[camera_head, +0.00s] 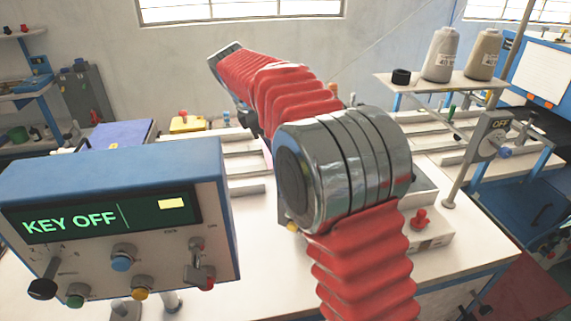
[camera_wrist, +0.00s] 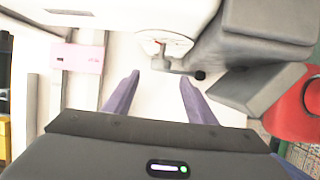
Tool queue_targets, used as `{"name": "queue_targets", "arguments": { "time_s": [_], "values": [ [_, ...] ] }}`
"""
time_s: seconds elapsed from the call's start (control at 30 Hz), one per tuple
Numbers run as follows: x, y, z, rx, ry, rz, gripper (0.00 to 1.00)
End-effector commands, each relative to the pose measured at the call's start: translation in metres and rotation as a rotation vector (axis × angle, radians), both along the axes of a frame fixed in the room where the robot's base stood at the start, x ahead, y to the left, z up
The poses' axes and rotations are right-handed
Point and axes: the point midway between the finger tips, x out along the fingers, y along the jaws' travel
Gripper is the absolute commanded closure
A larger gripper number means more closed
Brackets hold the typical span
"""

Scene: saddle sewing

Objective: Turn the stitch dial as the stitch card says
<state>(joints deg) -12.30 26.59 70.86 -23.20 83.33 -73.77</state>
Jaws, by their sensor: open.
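In the wrist view, my gripper (camera_wrist: 160,82) is open and empty, with two purple fingers pointing toward a white machine body. Just beyond the fingertips is a round whitish dial (camera_wrist: 165,42) with a grey lever across its lower edge, roughly centred between the fingers and apart from them. A pink card or plate (camera_wrist: 78,58) with a small dark mark lies left of the fingers; I cannot read it or tell if it is the stitch card. In the head view my red arm hides the gripper and the dial.
A control box (camera_head: 115,160) reading "KEY OFF" with several knobs stands front left. A switch plate marked "OFF" (camera_head: 492,135) is at right, near thread cones (camera_head: 440,55) on a shelf. In the wrist view, grey machine parts (camera_wrist: 265,60) and a red object (camera_wrist: 298,110) crowd the right.

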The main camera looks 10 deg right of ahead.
Motion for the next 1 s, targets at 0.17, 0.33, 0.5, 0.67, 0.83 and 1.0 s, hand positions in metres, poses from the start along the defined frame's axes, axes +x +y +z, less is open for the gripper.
{"name": "queue_targets", "arguments": {
  "time_s": [0.17, 0.33, 0.5, 0.67, 0.83, 1.0],
  "values": [
    [0.002, -0.011, -0.027, -0.001, 0.003, 0.0, 0.49],
    [0.004, -0.019, -0.048, 0.0, 0.001, 0.001, 0.49],
    [0.005, -0.023, -0.058, 0.001, 0.0, 0.002, 0.49],
    [0.005, -0.024, -0.06, 0.001, 0.0, 0.002, 0.49],
    [0.005, -0.024, -0.06, 0.001, 0.0, 0.002, 0.5],
    [0.005, -0.023, -0.06, 0.001, 0.0, 0.002, 0.62]
  ]
}}
